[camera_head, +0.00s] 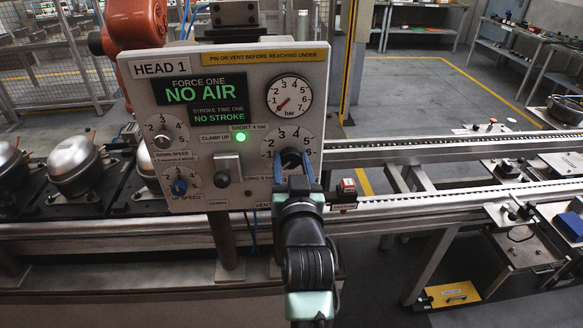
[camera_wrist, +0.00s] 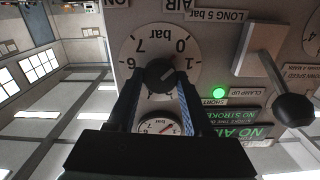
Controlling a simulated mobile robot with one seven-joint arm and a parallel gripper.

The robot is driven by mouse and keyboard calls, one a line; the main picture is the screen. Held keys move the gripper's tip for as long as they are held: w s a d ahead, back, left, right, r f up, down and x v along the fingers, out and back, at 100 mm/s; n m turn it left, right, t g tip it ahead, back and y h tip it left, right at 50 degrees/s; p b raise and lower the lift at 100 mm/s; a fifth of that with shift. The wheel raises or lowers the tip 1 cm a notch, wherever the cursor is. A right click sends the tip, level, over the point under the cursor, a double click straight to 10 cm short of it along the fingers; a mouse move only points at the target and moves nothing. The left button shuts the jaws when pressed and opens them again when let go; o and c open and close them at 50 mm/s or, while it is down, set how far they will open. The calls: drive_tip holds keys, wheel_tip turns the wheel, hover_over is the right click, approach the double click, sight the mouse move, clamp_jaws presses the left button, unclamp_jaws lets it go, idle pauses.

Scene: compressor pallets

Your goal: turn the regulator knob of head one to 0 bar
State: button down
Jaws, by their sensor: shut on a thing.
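The Head 1 panel (camera_head: 140,85) faces me, tilted slightly in the head view. Its regulator knob (camera_head: 290,158) is black and sits on a round white dial below the gauge. In the wrist view the knob (camera_wrist: 158,74) is on the upside-down dial, with 0 and 1 bar at upper right and 6 and 7 at left. My gripper (camera_head: 292,172) is shut on the knob, one blue-faced finger on each side. The fingers also show in the wrist view (camera_wrist: 160,88).
The pressure gauge (camera_head: 289,97) has its red needle at lower left. The display (camera_head: 199,90) reads NO AIR, and a green lamp (camera_head: 240,137) is lit. Conveyor rails run behind.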

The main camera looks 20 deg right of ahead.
drive_tip(key=shift+f+n, duration=0.1)
drive_tip(key=shift+n, duration=0.5)
drive_tip(key=shift+c, duration=1.5)
unclamp_jaws()
drive_tip(key=b+v, duration=0.3)
drive_tip(key=v, duration=1)
